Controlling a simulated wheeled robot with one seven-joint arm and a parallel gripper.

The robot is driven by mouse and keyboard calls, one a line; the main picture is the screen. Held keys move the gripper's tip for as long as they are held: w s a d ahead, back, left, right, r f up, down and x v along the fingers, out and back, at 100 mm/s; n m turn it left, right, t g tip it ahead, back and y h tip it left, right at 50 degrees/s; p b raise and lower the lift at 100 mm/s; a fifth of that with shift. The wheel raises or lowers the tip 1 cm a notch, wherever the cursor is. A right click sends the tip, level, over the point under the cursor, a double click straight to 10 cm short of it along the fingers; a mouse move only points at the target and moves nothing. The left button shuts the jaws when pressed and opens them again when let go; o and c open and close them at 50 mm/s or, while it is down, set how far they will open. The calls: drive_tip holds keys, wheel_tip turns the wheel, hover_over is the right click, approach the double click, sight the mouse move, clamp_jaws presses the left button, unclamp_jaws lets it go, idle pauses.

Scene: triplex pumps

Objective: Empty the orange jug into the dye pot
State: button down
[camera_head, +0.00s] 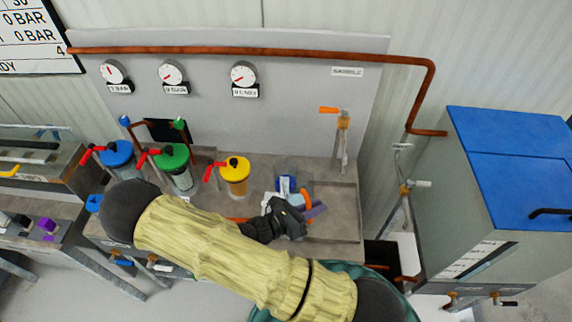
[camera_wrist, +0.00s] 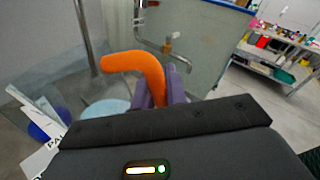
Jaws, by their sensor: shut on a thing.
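My gripper (camera_head: 312,210) has purple fingers and is over the right part of the grey bench. In the wrist view its fingers (camera_wrist: 162,88) are shut on the orange jug's curved handle (camera_wrist: 130,63). In the head view the orange handle (camera_head: 306,194) shows just above the fingers. The jug's body looks clear and is hard to make out; a see-through wall shows left of the handle in the wrist view. I cannot tell its tilt or what it holds. I cannot make out the dye pot for certain.
Pumps with blue (camera_head: 118,152), green (camera_head: 172,157) and yellow (camera_head: 236,168) tops stand left on the bench. A blue-and-white labelled item (camera_head: 286,184) is beside my gripper. An orange-handled tap (camera_head: 330,110) is on the back panel. A blue-lidded tank (camera_head: 510,150) stands right.

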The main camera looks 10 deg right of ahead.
sight(309, 188)
drive_tip(key=w+r+n+p, duration=0.2)
drive_tip(key=shift+w+r+g, duration=0.3)
drive_tip(key=shift+w+r, duration=0.05)
drive_tip(key=shift+r, duration=0.05)
drive_tip(key=shift+w+a+r+n+p, duration=0.15)
drive_tip(key=shift+w+n+p, duration=0.2)
drive_tip(key=shift+w+n, duration=0.3)
drive_tip(key=shift+w+r+n+y, duration=0.1)
drive_tip(key=shift+r+n+y, duration=0.05)
drive_tip(key=shift+n+y, duration=0.15)
drive_tip(key=shift+r+p, duration=0.35)
drive_tip(key=shift+p, duration=0.1)
drive_tip(key=shift+w+r+n+g+p, duration=0.45)
drive_tip(key=shift+w+r+n, duration=0.1)
drive_tip(key=shift+n, duration=0.1)
drive_tip(key=shift+s+d+r, duration=0.1)
drive_tip(key=shift+d, duration=0.1)
drive_tip(key=shift+w+a+r+n+p, duration=0.2)
drive_tip(key=shift+a+n+p, duration=0.1)
drive_tip(key=shift+a, duration=0.35)
drive_tip(key=shift+w+d+r, duration=0.15)
drive_tip(key=shift+d+r, duration=0.05)
drive_tip(key=shift+d, duration=0.4)
drive_tip(key=shift+w+a+r+n+p, duration=0.15)
drive_tip(key=shift+w+r+n+p, duration=0.2)
drive_tip(key=shift+n+p, duration=0.1)
drive_tip(key=shift+a+r, duration=0.1)
